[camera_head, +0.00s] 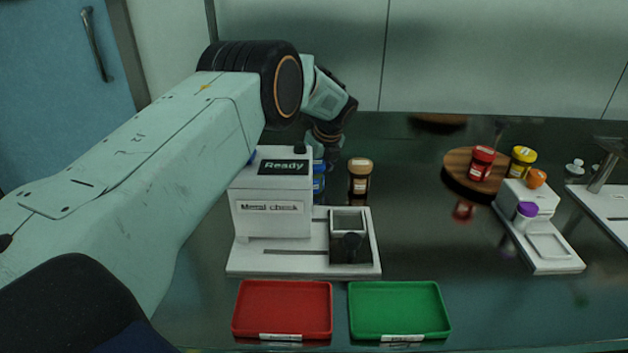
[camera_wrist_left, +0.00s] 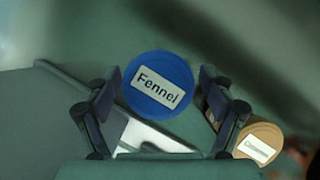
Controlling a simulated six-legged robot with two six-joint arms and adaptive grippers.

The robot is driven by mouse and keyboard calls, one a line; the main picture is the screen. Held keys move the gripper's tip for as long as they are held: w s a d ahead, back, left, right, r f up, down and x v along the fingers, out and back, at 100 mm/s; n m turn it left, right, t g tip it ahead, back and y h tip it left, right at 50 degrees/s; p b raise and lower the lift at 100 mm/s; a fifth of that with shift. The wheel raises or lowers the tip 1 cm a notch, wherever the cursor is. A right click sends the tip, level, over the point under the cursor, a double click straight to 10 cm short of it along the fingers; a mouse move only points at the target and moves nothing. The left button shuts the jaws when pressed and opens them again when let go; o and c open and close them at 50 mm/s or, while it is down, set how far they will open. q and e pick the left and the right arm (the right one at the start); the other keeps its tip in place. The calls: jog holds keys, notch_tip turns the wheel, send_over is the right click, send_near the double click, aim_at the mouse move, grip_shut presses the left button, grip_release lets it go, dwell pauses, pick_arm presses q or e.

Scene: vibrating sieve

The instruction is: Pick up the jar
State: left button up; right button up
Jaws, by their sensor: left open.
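The fingers are open, one on each side of the lid, with small gaps visible. In the head view the blue jar (camera_head: 319,184) stands behind the right edge of the white metal check machine, partly hidden by it. My left gripper (camera_head: 326,147) is above it, its fingertips hard to make out. A jar with a tan lid (camera_head: 360,177) stands close to its right; its lid (camera_wrist_left: 258,143) also shows in the wrist view. My right gripper is not in view.
The metal check machine (camera_head: 272,222) reads "Ready". A red tray (camera_head: 283,331) and a green tray (camera_head: 400,330) lie in front. A round wooden board (camera_head: 457,160) with red and yellow jars, and a white device (camera_head: 556,262), stand right. The middle table is clear.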

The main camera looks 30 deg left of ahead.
pick_arm(q)
jog(key=shift+w+f, duration=0.1)
jog(key=shift+f, duration=0.1)
jog(key=shift+s+a+r, duration=0.1)
jog(key=shift+s+r, duration=0.05)
jog(key=shift+s, duration=0.05)
jog(key=shift+c, duration=0.4)
jog(key=shift+w, duration=0.15)
jog(key=c, duration=1.1)
jog(key=shift+c, duration=0.6)
